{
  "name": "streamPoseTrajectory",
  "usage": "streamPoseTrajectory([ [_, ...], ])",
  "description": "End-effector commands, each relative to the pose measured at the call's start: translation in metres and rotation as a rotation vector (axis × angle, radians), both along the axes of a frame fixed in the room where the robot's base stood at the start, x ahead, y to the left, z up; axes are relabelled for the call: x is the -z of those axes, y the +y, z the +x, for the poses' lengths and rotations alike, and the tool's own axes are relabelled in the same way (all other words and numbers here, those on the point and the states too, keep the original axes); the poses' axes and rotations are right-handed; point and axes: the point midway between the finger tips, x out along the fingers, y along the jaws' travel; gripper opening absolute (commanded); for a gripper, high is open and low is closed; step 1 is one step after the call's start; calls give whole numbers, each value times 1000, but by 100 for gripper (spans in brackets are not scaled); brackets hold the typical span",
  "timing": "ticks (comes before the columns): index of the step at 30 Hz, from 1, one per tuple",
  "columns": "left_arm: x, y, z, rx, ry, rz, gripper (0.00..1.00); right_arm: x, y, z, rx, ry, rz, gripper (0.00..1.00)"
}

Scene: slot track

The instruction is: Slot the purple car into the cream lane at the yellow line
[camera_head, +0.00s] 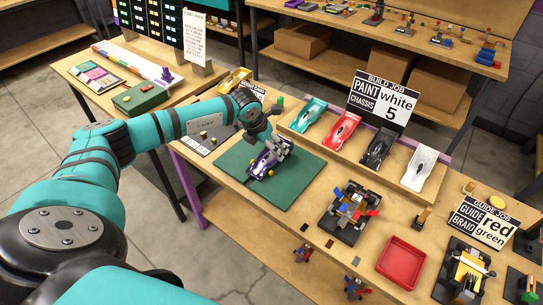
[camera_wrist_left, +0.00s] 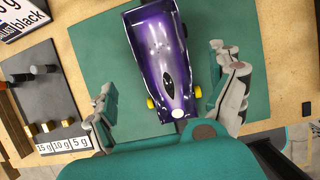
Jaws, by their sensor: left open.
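The purple car (camera_head: 262,166) lies on the green mat (camera_head: 300,178) on the workbench, and it shows large in the left wrist view (camera_wrist_left: 160,55) with yellow wheels. My left gripper (camera_head: 268,147) is over one end of the car. In the left wrist view my left gripper (camera_wrist_left: 164,92) is open, with one finger on each side of the car and visible gaps. Whether the fingers are at body height is unclear. My right gripper is in neither view. I cannot make out a cream lane or yellow line.
Teal (camera_head: 308,115), red (camera_head: 341,131), black (camera_head: 377,147) and white (camera_head: 420,168) car bodies stand on a rack behind the mat. A dark chassis (camera_head: 346,212) and a red tray (camera_head: 402,262) are to the right. Weights on a grey board (camera_wrist_left: 42,95) lie beside the mat.

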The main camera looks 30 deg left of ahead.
Motion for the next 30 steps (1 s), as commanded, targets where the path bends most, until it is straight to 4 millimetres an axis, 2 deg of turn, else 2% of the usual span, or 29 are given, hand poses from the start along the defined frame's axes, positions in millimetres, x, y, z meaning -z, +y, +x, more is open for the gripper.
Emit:
streamPoseTrajectory([
  [5, 21, -6, 9, 1, 5, -1, 92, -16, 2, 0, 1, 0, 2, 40],
  [9, 40, -6, 15, 0, 4, -2, 92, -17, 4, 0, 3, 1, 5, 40],
  [18, 46, -6, 18, 0, 1, -1, 92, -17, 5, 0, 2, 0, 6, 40],
  [30, 45, -6, 18, 0, 2, -1, 41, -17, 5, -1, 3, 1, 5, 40],
])
